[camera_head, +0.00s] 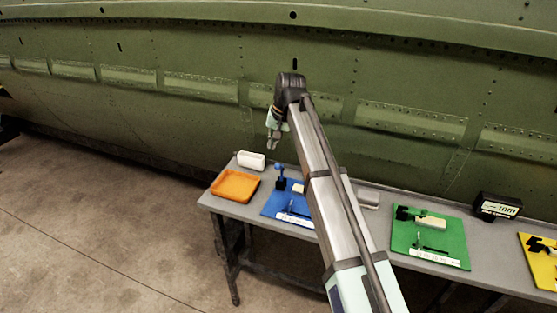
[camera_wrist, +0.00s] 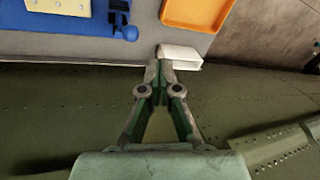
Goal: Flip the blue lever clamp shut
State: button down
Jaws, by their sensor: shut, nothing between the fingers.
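The blue lever clamp (camera_head: 280,179) stands at the back left of the blue board (camera_head: 270,209) on the bench. Its lever appears to stick up, though it is small in the head view. In the wrist view the clamp (camera_wrist: 119,14) shows at the top, with a rounded blue knob at its near end. My gripper (camera_head: 272,147) hangs above the back edge of the bench, near the green fuselage. In the wrist view my gripper (camera_wrist: 161,68) has its fingertips together, empty and apart from the clamp. My arm hides part of the blue board's right side.
An orange tray (camera_head: 235,199) and a white block (camera_head: 251,159) lie left of the blue board. A green board (camera_head: 399,243), a black box (camera_head: 497,207) and a yellow board (camera_head: 537,281) lie to the right. The fuselage wall (camera_head: 200,120) rises close behind the bench.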

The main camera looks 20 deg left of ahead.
jog(key=n, duration=0.3)
jog(key=w+n, duration=0.1)
jog(key=n, duration=0.7)
jog(key=shift+w+a+r+y, duration=0.25)
jog(key=shift+a+r+y, duration=0.05)
jog(key=shift+r+y, duration=0.1)
jog(key=p+x, duration=0.3)
jog(key=x, duration=0.7)
jog(key=shift+s+d+p, duration=0.25)
jog(key=shift+d+p, duration=0.2)
jog(key=shift+d, duration=0.5)
jog(key=shift+s+d+p, duration=0.3)
jog(key=shift+d+p, duration=0.15)
jog(key=shift+d, duration=0.45)
